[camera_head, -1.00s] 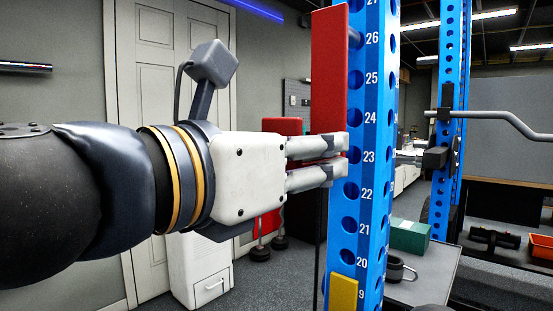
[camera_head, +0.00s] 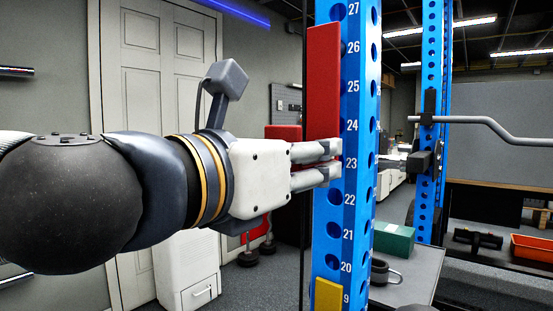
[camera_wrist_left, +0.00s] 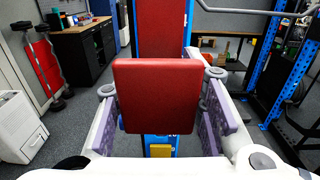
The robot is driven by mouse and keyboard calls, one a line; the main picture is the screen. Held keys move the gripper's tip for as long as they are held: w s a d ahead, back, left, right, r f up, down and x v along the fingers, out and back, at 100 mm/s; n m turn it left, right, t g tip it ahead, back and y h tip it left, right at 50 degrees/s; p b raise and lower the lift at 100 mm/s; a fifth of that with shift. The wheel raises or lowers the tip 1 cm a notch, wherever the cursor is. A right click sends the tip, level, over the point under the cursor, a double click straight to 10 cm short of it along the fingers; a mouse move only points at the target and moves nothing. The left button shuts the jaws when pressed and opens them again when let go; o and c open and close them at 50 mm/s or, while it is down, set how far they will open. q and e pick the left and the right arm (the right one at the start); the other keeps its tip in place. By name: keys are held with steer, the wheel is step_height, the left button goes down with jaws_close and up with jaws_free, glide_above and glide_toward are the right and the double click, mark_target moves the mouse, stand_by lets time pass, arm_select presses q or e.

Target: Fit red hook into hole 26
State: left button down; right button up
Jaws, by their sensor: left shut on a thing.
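My left gripper (camera_head: 330,161) is shut on the red hook (camera_head: 323,85), beside the blue upright (camera_head: 349,215) near number 23. The hook's tall red plate stands upright above the fingers, its top a little above number 26. It overlaps the upright's near face, and hole 26 on that face seems hidden behind it. I cannot tell whether the plate touches the upright. In the left wrist view, a red pad of the hook (camera_wrist_left: 155,95) sits between the two fingers, with the tall red plate (camera_wrist_left: 161,30) behind it. My right gripper is not in view.
A yellow block (camera_head: 328,295) is on the upright near number 19. A second blue upright with a grey bar (camera_head: 480,122) stands at right. A green box (camera_head: 394,239) sits on a grey surface behind the upright. An orange bin (camera_head: 531,249) is at far right.

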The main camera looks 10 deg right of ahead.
arm_select(q)
steer(key=shift+x, duration=1.55)
steer(key=shift+d+r, duration=0.1)
steer(key=shift+r, duration=0.05)
steer(key=c, duration=1)
jaws_free()
steer(key=shift+o, duration=0.2)
steer(key=shift+f, duration=0.25)
steer(key=v, duration=1.2)
steer(key=shift+r, duration=0.15)
